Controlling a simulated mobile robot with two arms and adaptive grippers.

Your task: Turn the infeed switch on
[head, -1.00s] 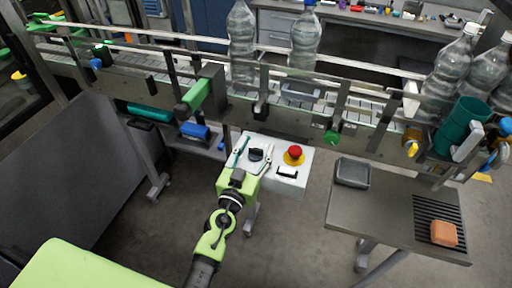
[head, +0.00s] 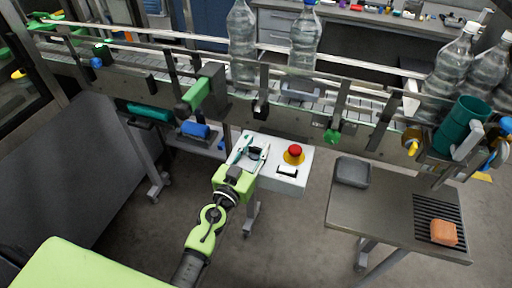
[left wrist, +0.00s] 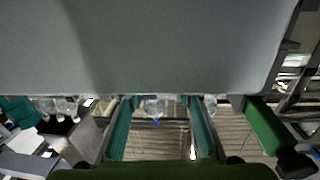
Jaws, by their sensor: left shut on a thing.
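The pale control box (head: 274,187) stands in front of the conveyor. On its top are a black switch knob (head: 256,152), a red mushroom button (head: 294,151) on a yellow base and a small rectangular window (head: 287,170) that looks bright white. My left gripper (head: 252,150) reaches the left part of the box. Its teal fingers lie on either side of the knob and are shut on it, partly hiding it. In the left wrist view the two teal fingers (left wrist: 160,130) stand apart and the knob cannot be made out. My right gripper is not in view.
The conveyor (head: 215,90) runs behind the box, with clear bottles (head: 305,45) on it. Floor between box and table is free.

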